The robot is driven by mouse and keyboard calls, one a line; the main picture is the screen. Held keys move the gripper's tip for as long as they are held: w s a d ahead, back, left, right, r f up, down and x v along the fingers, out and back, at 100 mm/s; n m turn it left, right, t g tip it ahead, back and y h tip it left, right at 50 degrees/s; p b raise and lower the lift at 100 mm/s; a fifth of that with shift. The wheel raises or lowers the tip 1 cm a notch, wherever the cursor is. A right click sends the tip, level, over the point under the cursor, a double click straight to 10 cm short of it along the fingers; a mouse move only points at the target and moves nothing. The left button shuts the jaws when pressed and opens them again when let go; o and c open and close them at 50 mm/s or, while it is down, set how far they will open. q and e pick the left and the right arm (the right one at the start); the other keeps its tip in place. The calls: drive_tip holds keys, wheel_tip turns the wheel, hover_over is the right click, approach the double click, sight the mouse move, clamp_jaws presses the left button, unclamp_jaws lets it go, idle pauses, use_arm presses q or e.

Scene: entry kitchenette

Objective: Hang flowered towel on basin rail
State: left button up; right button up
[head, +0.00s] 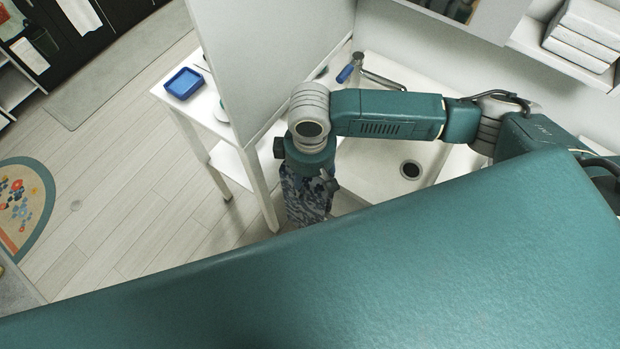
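A blue-grey patterned towel (304,200) hangs in folds directly below my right gripper (310,165), beside the left end of the white basin (385,185). My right arm comes in from the right, crosses above the basin and points its gripper down. The gripper's body covers the towel's top, and its fingertips are hidden, so I cannot tell whether they grip the cloth. I cannot make out the basin rail. My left gripper is out of view.
A white panel (270,60) stands upright left of the basin. A white table (228,133) with a blue tray (184,83) stands beyond it. A tap (385,80) rises behind the basin. A shelf with stacked white items (585,35) is upper right. Open floor lies left.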

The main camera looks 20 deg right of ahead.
wheel_tip(320, 180, down, 14)
drive_tip(key=b, duration=0.5)
drive_tip(key=shift+f, duration=0.25)
drive_tip(key=o, duration=1.4)
drive_tip(key=shift+c, duration=0.2)
idle(1.0)
wheel_tip(320, 180, up, 19)
drive_tip(key=p, duration=0.9)
idle(0.3)
idle(0.4)
